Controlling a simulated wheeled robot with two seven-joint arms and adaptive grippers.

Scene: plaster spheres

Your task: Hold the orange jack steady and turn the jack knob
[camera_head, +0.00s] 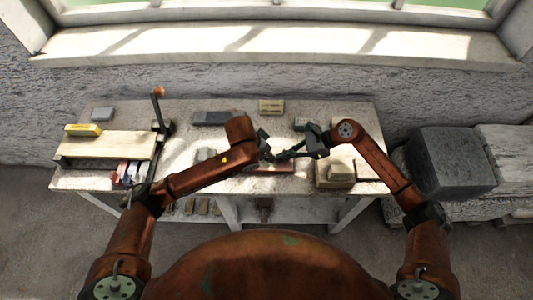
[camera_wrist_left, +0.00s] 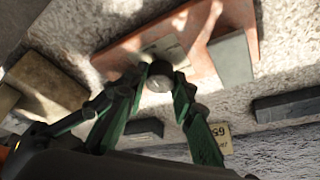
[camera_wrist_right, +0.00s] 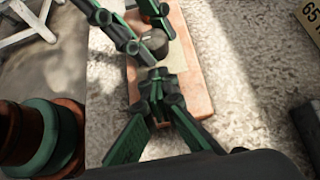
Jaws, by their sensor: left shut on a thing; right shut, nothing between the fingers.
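The orange jack is a flat orange slab with a pale plate, lying on the table; it shows in the head view (camera_head: 272,168), the left wrist view (camera_wrist_left: 205,18) and the right wrist view (camera_wrist_right: 190,70). The round grey jack knob (camera_wrist_left: 158,82) also shows in the right wrist view (camera_wrist_right: 145,44). My left gripper (camera_wrist_left: 158,72) is shut on the knob, its fingers at both sides. My right gripper (camera_wrist_right: 158,78) is shut and empty, its tips over the slab just beside the knob. In the head view my right gripper (camera_head: 282,155) meets the left, and the grippers hide the knob.
A grey block (camera_wrist_left: 232,58) lies against the slab. A tan block (camera_wrist_left: 45,85) and a dark bar (camera_wrist_left: 285,105) are nearby. A pale board with a yellow block (camera_head: 83,129) is at the table's left. A stone block (camera_head: 341,172) sits at the right.

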